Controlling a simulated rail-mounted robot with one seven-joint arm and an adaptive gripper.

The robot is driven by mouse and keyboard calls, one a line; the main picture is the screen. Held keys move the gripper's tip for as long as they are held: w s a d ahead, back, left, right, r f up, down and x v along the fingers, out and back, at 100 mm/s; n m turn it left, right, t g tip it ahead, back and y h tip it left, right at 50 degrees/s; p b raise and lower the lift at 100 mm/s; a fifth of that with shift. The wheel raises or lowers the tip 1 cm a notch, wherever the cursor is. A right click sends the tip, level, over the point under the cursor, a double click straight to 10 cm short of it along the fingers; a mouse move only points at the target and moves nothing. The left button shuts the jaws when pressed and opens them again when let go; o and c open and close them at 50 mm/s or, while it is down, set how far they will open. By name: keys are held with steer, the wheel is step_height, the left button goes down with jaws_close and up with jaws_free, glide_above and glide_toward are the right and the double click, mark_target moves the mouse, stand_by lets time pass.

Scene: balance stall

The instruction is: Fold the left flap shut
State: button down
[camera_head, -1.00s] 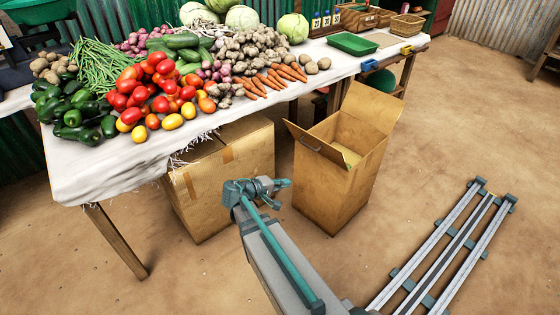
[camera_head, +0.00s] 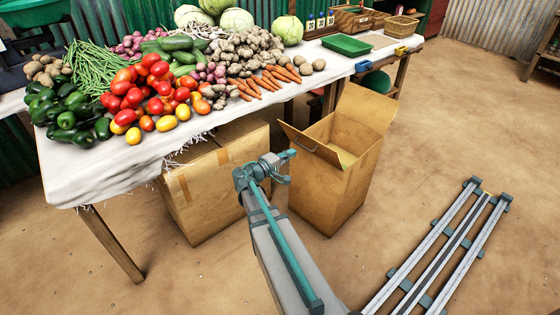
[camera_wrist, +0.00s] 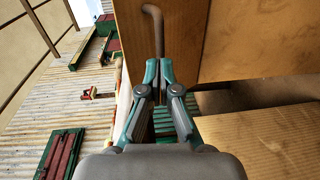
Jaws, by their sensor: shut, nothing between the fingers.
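The open cardboard box (camera_head: 326,190) stands on the ground right of the table. Its left flap (camera_head: 322,154) sticks up and outward from the rim, with a dark bar handle (camera_head: 304,143) on it. My gripper (camera_head: 291,154) is at the left of this flap, at about its height; I cannot tell from the head view whether it touches. In the wrist view the shut fingers (camera_wrist: 158,72) point at a bent brown bar (camera_wrist: 154,25) beside a cardboard panel (camera_wrist: 240,40). The bar is at the fingertips, not visibly gripped.
Another flap (camera_head: 366,110) stands raised at the box's back right. A closed, taped carton (camera_head: 210,190) is left of my arm, partly under the vegetable table (camera_head: 75,180). A rail (camera_head: 440,250) lies at the lower right.

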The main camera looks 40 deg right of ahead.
mark_target(302, 146)
steer(key=shift+w+d+f, duration=0.1)
steer(key=shift+w+d, duration=0.1)
steer(key=shift+d, duration=0.85)
steer(key=shift+w+d+f, duration=0.1)
steer(key=shift+w+d, duration=0.05)
steer(key=shift+d, duration=0.85)
steer(key=shift+r, duration=0.15)
steer(key=shift+d+r+y+p, duration=0.3)
steer(key=shift+r+y+p, duration=0.1)
steer(key=shift+p, duration=0.35)
